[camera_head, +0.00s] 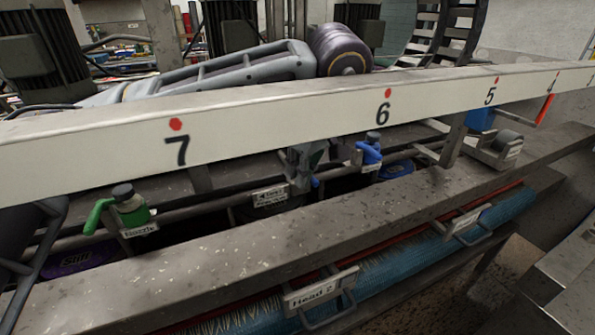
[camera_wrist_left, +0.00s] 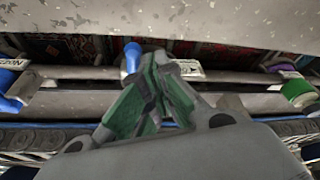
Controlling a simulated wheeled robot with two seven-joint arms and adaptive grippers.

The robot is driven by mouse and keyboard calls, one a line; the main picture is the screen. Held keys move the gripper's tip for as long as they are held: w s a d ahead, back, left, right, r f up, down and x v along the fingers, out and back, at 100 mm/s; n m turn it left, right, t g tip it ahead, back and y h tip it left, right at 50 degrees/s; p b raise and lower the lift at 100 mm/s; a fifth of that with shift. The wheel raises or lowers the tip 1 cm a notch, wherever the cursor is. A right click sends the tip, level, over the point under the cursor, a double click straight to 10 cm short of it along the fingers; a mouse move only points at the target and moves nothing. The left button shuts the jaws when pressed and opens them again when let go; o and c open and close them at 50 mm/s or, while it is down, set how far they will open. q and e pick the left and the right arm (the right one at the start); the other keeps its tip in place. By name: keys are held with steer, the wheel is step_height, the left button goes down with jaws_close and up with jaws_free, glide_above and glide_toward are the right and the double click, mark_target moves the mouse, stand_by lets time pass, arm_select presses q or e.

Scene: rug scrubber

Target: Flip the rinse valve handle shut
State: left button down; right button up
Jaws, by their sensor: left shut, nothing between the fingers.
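My left gripper (camera_head: 308,160) reaches down behind the long numbered beam, between the marks 7 and 6. In the left wrist view its green-padded fingers (camera_wrist_left: 156,62) meet at the tips, shut with nothing held. A blue handle (camera_wrist_left: 132,56) is right beside the fingertips; I cannot tell if they touch. In the head view only a small blue bit of this handle (camera_head: 315,182) shows past the gripper. A small label (camera_head: 269,196) is by it, its text too small to read. The valve body is mostly hidden. My right gripper is not in view.
A green-handled valve (camera_head: 128,208) labelled Nozzle is to the left, and another blue-handled valve (camera_head: 370,152) is to the right. The white numbered beam (camera_head: 240,118) crosses above the valves. A speckled metal rail (camera_head: 250,255) runs in front, with a blue brush roller (camera_head: 400,262) below.

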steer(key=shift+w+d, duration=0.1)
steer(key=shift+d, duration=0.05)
arm_select(q)
steer(key=shift+w, duration=0.1)
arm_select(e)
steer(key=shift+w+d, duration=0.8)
arm_select(q)
steer(key=shift+a+m, duration=0.1)
steer(key=shift+m, duration=0.2)
steer(key=shift+w+a+m+t+h, duration=0.1)
steer(key=shift+a+m+t+h, duration=0.2)
steer(key=shift+a+m, duration=0.45)
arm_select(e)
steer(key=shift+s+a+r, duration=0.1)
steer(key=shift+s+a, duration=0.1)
arm_select(q)
steer(key=shift+d+m, duration=0.1)
steer(key=shift+m, duration=0.15)
